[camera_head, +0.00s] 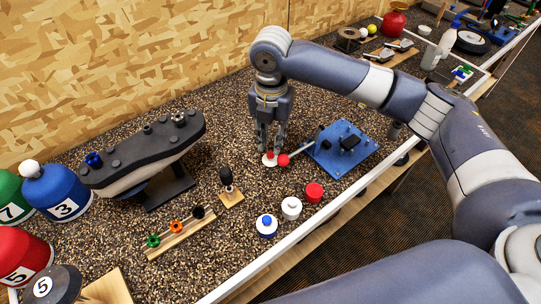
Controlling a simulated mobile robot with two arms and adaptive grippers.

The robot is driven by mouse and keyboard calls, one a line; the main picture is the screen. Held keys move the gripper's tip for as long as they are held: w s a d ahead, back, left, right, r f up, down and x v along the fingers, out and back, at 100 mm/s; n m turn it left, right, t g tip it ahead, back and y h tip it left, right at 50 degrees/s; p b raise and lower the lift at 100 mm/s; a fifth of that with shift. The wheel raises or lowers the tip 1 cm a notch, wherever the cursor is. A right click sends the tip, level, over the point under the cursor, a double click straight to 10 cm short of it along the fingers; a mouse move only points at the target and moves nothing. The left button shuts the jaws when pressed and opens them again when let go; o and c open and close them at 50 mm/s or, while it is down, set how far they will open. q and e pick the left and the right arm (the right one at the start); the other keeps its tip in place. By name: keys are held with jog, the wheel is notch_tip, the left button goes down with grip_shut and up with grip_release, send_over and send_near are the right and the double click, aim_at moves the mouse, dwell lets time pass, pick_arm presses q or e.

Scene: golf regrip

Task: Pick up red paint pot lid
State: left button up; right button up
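The red pot (314,193) stands near the table's front edge, showing no white lid. A white pot (291,208) and a blue pot with a white lid (266,226) stand beside it. My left gripper is not in view.
A small wooden stand with a black knob (229,187) and a peg rack (180,232) lie nearer. A dark guitar-like shape (145,155) stands left.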

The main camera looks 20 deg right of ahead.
aim_at(270, 154)
jog(key=shift+w+f, duration=0.15)
jog(key=shift+f, duration=0.2)
notch_tip(270, 154, down, 4)
jog(key=shift+f+p, duration=0.15)
jog(key=shift+p, duration=0.8)
jog(key=shift+f, duration=0.45)
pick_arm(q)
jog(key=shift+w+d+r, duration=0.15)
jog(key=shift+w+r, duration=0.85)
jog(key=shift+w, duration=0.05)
pick_arm(e)
jog(key=c, duration=0.4)
